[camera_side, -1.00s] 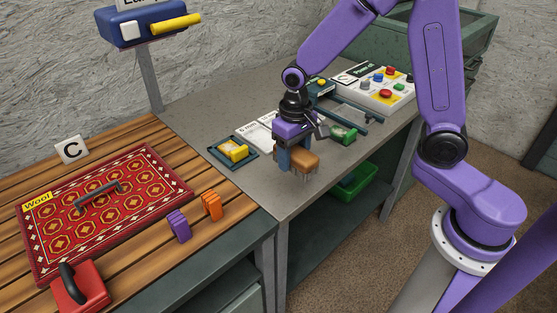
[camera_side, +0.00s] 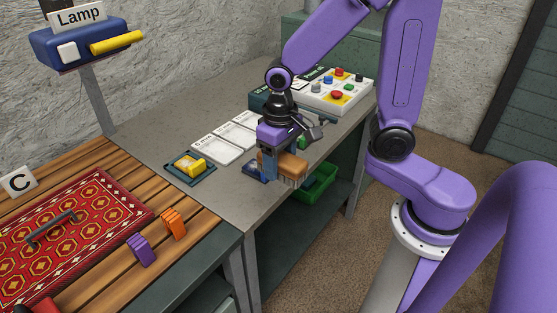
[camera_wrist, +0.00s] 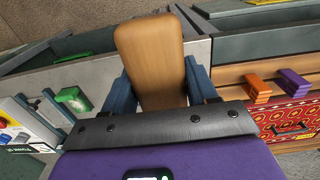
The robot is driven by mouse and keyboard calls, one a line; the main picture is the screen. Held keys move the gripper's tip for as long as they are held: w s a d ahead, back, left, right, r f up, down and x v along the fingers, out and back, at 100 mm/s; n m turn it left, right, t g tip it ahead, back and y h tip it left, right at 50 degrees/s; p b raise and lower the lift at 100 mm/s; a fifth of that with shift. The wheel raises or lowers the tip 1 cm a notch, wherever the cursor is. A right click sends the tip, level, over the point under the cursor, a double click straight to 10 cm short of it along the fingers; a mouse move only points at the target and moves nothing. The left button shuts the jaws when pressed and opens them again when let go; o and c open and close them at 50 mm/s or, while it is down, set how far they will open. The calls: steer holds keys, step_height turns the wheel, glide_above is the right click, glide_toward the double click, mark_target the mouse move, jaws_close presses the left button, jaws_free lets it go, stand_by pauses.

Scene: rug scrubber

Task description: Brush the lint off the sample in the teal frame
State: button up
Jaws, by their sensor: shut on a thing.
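My gripper (camera_side: 272,165) is shut on a brown wooden brush with pale bristles pointing down. The brush (camera_side: 288,164) is at the grey bench's right edge in the side view. In the wrist view, the brush's wooden back (camera_wrist: 150,62) sits between two blue fingers. A dark teal-blue tray (camera_side: 206,179) holding a yellow piece (camera_side: 195,165) lies to the left of my gripper. I cannot tell whether this is the teal frame. No lint is discernible.
White cards (camera_side: 240,132) lie behind the tray. A green piece (camera_wrist: 72,100) and a button panel (camera_side: 338,92) are also on the bench. A green bin (camera_side: 318,183) sits below. Orange (camera_side: 174,223) and purple (camera_side: 141,250) blocks and a red rug (camera_side: 90,225) are left.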

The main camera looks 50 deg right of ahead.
steer(key=shift+c, duration=1.4)
steer(key=w+a+r+m, duration=0.25)
steer(key=w+m, duration=0.55)
steer(key=w, duration=0.9)
steer(key=m, duration=1)
glide_above(194, 159)
step_height(194, 159, down, 4)
steer(key=shift+d+f, duration=0.1)
steer(key=shift+f, duration=4.15)
steer(key=shift+f, duration=0.5)
